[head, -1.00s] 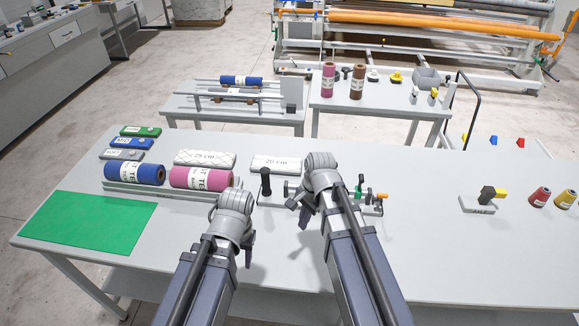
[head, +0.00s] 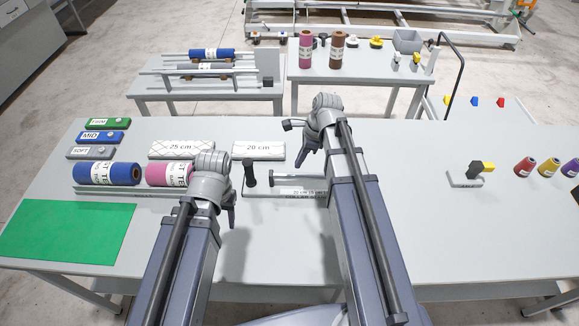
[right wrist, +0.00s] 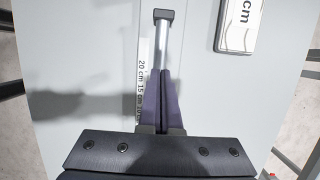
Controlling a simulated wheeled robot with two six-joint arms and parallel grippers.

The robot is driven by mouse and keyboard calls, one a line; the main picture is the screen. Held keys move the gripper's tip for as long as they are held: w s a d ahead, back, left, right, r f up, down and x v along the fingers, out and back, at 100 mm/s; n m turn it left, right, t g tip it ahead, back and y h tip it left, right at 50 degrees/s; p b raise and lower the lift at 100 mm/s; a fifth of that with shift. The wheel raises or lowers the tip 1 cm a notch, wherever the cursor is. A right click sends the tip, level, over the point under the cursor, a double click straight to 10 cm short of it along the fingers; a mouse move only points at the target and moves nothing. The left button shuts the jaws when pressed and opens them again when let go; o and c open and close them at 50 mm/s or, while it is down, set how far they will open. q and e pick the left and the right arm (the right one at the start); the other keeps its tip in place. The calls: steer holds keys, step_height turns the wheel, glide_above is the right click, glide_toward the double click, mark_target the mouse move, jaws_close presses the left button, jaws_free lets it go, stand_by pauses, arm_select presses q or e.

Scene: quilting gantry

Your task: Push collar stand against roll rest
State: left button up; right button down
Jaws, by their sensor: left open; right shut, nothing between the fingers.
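The collar stand (head: 262,193) is a flat grey base with a black upright post (head: 249,173), a horizontal rod (head: 298,177) and a printed scale. My right arm hides its right end. The roll rest (head: 88,191) is a low grey support under a blue roll (head: 107,173) and a pink roll (head: 168,174), left of the stand with a gap. My right gripper (head: 303,152) is shut and empty above the stand; in the right wrist view its fingers (right wrist: 159,78) overlap the rod, contact unclear. My left gripper (head: 231,213) is open, between rest and stand, partly hiding both the pink roll and the rest's end.
White blocks marked 25 cm (head: 181,149) and 20 cm (head: 258,150) lie behind. A green mat (head: 67,231) is at front left. A small grey holder (head: 466,178) and spools (head: 524,167) stand at right. The front middle of the table is clear.

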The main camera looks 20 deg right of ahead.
mark_target(255, 180)
arm_select(q)
step_height(255, 180, down, 10)
steer(key=b, duration=0.8)
steer(key=shift+r+b, duration=0.2)
steer(key=shift+b, duration=0.15)
arm_select(e)
steer(key=x, duration=1)
arm_select(q)
steer(key=shift+r+p, duration=0.4)
arm_select(e)
steer(key=shift+w+a+r, duration=0.2)
steer(key=shift+a, duration=0.4)
steer(key=shift+w+a+r, duration=0.15)
steer(key=shift+a+r, duration=0.05)
steer(key=shift+a, duration=0.35)
steer(key=shift+w+a, duration=0.15)
steer(key=shift+a, duration=0.5)
steer(key=a, duration=0.2)
steer(key=w+a, duration=0.1)
steer(key=a, duration=0.1)
steer(key=w+a, duration=0.1)
steer(key=a, duration=0.2)
arm_select(q)
steer(key=shift+d, duration=0.15)
arm_select(e)
steer(key=shift+a, duration=0.2)
steer(key=shift+w, duration=0.1)
